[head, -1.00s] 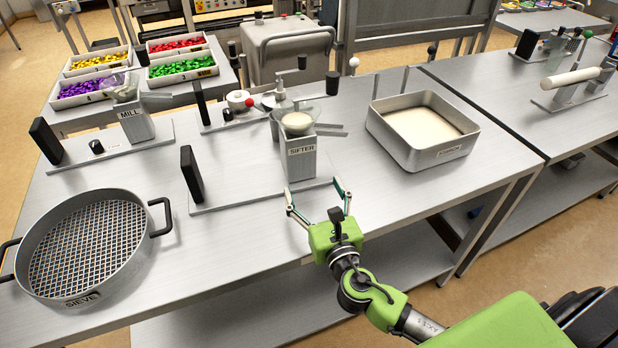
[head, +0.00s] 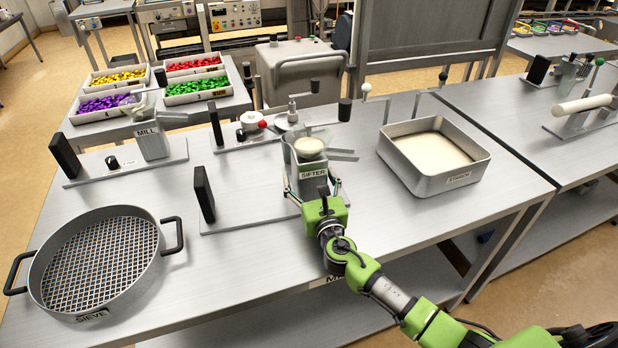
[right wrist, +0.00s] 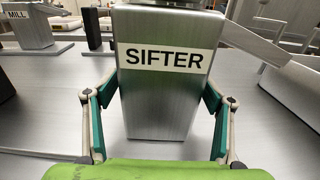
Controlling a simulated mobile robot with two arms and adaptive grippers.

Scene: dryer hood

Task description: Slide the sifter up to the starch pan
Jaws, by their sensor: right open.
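The sifter (head: 312,172) is a grey metal box with a label, a clear hopper of pale powder on top and a spout to the right. It stands upright on its base plate. My right gripper (head: 315,190) is open at its front, with a finger on each side. The starch pan (head: 433,183), a square metal tray of white powder, stands to the right, apart from the sifter. My left gripper is not in view.
A round sieve (head: 98,262) stands at the left front. The mill (head: 152,143) stands behind it to the left. A dark upright plate (head: 204,193) rises at the left end of the sifter's base. Bare tabletop lies between the sifter and the pan.

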